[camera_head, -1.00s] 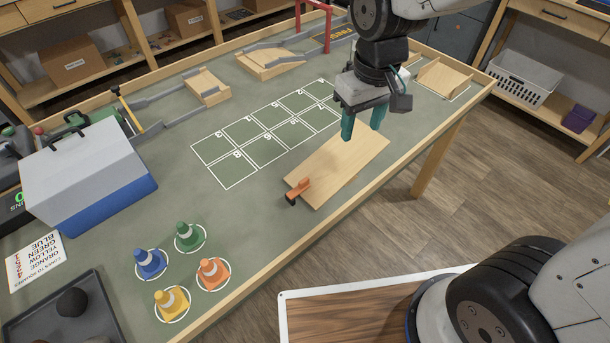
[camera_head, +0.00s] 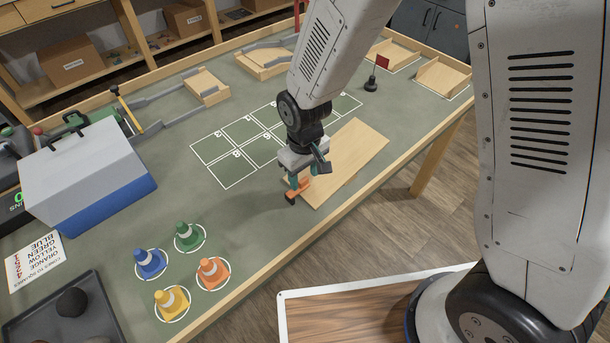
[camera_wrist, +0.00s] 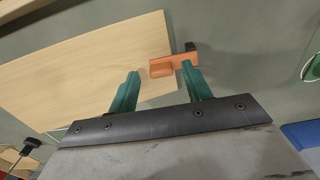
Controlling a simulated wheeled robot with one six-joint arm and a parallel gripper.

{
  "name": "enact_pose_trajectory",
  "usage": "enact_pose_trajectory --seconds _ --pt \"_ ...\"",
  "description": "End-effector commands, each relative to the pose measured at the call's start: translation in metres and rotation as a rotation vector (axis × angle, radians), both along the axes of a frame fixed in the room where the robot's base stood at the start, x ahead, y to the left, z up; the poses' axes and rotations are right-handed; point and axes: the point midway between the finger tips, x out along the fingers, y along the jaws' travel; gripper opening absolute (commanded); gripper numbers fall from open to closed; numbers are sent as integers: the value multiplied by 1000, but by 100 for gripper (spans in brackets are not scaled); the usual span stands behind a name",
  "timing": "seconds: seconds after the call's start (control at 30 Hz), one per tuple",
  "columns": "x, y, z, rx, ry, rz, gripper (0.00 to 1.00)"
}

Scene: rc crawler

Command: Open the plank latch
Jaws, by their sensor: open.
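The wooden plank (camera_head: 350,152) lies on the green table top near its front edge. An orange latch (camera_head: 303,188) with a black end sits at the plank's near-left end; in the wrist view the latch (camera_wrist: 172,64) lies across the plank's end, its black tip past the edge. My gripper (camera_head: 297,180) is over that end of the plank. In the wrist view my gripper (camera_wrist: 158,77) is open, its two teal fingers apart, with part of the orange latch showing between and beyond them. I cannot tell whether a finger touches the latch.
Several cones, including the green cone (camera_head: 188,237) and orange cone (camera_head: 212,270), stand in circles at front left. A grey-and-blue box (camera_head: 85,170) stands at left. A black piece with a red flag (camera_head: 371,82) stands beyond the plank. White-lined squares (camera_head: 235,167) lie behind it.

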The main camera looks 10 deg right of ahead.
Motion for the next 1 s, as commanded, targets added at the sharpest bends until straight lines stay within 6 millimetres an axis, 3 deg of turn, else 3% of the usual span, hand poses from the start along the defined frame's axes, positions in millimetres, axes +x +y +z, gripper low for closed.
enact_pose_trajectory --seconds 0.37,0.4,0.57,1.0 --pt "0 0 -10 0 0 1 49" --pt "0 0 -10 0 0 1 46" --pt "0 0 -10 0 0 1 4" --pt "-2 2 -7 -46 -31 4 4"
